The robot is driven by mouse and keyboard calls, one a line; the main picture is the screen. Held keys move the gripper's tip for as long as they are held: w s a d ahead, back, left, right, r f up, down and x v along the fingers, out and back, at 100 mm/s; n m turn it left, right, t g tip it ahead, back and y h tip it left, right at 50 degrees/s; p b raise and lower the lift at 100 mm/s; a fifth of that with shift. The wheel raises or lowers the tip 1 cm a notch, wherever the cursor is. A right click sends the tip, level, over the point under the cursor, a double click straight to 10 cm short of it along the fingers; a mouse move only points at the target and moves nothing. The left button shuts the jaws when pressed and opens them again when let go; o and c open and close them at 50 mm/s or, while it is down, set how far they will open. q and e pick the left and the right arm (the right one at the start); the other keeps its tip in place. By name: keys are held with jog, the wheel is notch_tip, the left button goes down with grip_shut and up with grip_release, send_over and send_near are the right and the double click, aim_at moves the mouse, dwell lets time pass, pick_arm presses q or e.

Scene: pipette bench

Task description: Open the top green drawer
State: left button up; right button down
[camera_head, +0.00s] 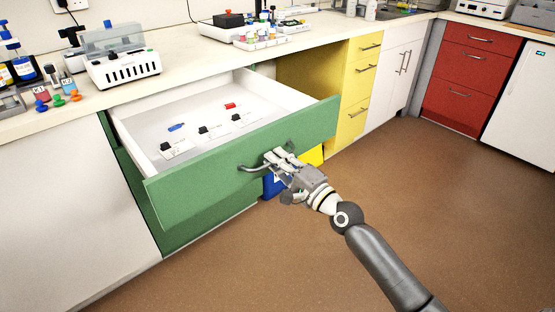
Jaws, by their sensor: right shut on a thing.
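The top green drawer (210,178) is pulled well out from the counter. Its white inside shows, with several small black, red and blue items on its floor. A dark bar handle (250,168) sits on the middle of its front. My right gripper (277,160) is shut on the right part of this handle and hides that end of it. My left gripper is not in view.
The white counter (190,90) above carries lab devices and small bottles. A yellow drawer unit (352,95) stands to the right, and red drawers (470,70) farther right. Blue and yellow objects sit low behind my gripper. The brown floor (460,210) is clear.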

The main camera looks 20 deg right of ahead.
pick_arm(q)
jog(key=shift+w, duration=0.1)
pick_arm(e)
jog(key=c, duration=1.5)
grip_release()
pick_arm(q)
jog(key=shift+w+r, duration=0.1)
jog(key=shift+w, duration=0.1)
pick_arm(e)
jog(key=shift+s, duration=0.1)
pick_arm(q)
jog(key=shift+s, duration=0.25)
pick_arm(e)
jog(key=v, duration=1.1)
jog(key=shift+s+d, duration=0.15)
jog(key=shift+s, duration=0.2)
jog(key=shift+f, duration=0.1)
